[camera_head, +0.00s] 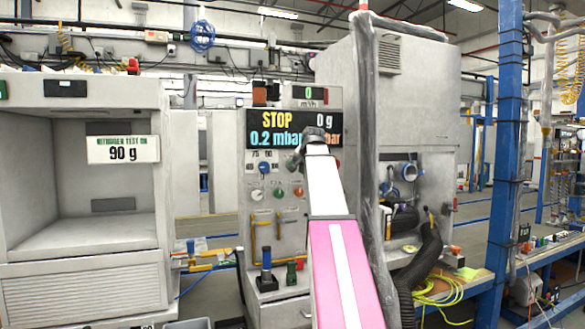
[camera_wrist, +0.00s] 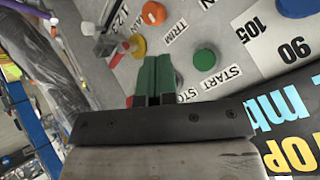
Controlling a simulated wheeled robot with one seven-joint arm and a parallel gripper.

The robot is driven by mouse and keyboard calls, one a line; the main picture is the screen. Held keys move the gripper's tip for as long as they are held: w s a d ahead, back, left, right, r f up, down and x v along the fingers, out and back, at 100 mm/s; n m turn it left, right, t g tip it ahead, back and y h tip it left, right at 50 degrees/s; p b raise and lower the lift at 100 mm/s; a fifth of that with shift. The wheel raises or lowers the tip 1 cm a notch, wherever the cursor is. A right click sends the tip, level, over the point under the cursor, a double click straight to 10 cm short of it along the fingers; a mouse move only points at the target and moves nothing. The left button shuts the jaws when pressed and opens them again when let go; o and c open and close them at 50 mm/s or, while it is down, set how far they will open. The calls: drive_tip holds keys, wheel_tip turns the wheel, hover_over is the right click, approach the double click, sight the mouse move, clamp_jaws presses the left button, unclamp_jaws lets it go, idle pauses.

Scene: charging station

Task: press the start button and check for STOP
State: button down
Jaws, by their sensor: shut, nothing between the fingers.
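The green start button (camera_wrist: 205,60) shows in the wrist view beside a START label. My gripper (camera_wrist: 158,62) is shut and empty, its green fingertips left of the button with a visible gap. A second label starting "STO" is partly covered by my gripper. In the head view my gripper (camera_head: 313,135) is in front of the panel's upper right part, and I cannot make out the start button there. The dark display (camera_head: 277,119) reads STOP, 0 g and 0.2 mbar, with its lower right partly covered. The display also shows in the wrist view (camera_wrist: 295,105).
The panel carries a blue knob (camera_head: 264,168), a white dial (camera_head: 257,195) and a red button (camera_head: 298,191). An orange knob (camera_wrist: 153,13) is near my fingers. A wrapped grey post (camera_head: 366,110) stands close right of my arm. An open chamber (camera_head: 95,185) is at left.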

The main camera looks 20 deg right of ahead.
drive_tip(key=w, duration=0.8)
drive_tip(key=shift+w+a, duration=0.15)
drive_tip(key=shift+w, duration=0.25)
drive_tip(key=shift+w, duration=0.2)
idle(1.7)
drive_tip(key=shift+w, duration=0.2)
drive_tip(key=shift+w, duration=0.5)
idle(0.8)
idle(0.3)
drive_tip(key=shift+s, duration=0.9)
drive_tip(key=s, duration=0.5)
